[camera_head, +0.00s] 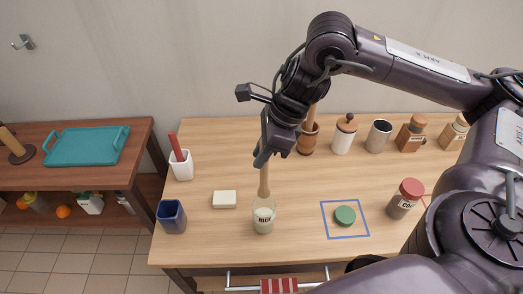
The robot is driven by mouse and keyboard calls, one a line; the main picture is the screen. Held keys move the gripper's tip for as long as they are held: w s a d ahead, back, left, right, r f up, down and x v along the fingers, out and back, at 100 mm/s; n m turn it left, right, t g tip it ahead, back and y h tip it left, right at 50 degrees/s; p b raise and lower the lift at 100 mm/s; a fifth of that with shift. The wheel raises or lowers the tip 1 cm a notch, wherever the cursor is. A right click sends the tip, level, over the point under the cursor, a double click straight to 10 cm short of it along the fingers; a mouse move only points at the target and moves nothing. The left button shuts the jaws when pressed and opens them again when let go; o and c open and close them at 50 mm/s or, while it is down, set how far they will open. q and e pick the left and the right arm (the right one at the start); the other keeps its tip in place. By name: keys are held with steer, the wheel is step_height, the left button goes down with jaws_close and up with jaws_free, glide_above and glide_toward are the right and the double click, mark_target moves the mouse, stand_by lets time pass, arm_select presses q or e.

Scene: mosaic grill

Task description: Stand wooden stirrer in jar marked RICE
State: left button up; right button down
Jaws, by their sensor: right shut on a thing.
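The jar marked RICE (264,217) stands open and upright near the table's front edge, with pale contents. My right gripper (264,157) is above the jar and shut on the wooden stirrer (264,180). The stirrer hangs nearly upright from the fingers. Its lower end is at the jar's mouth; I cannot tell whether it is inside the rim or just behind it. The stirrer's upper end is hidden by the gripper. My left gripper is not in view.
A green round lid (345,215) lies in a blue square outline right of the jar. A red-lidded jar (405,199) stands farther right. A white block (224,199) and a dark blue cup (171,216) are to the left. Several containers line the back.

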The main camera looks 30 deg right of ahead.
steer(key=b, duration=0.4)
glide_above(262, 186)
steer(key=shift+w+d+f, duration=0.1)
steer(key=shift+w+f, duration=0.1)
steer(key=shift+f, duration=1.15)
steer(key=shift+w+d+f, duration=0.1)
steer(key=shift+w+f, duration=0.1)
steer(key=shift+f, duration=1.1)
steer(key=shift+f+b, duration=2.05)
steer(key=shift+f, duration=0.1)
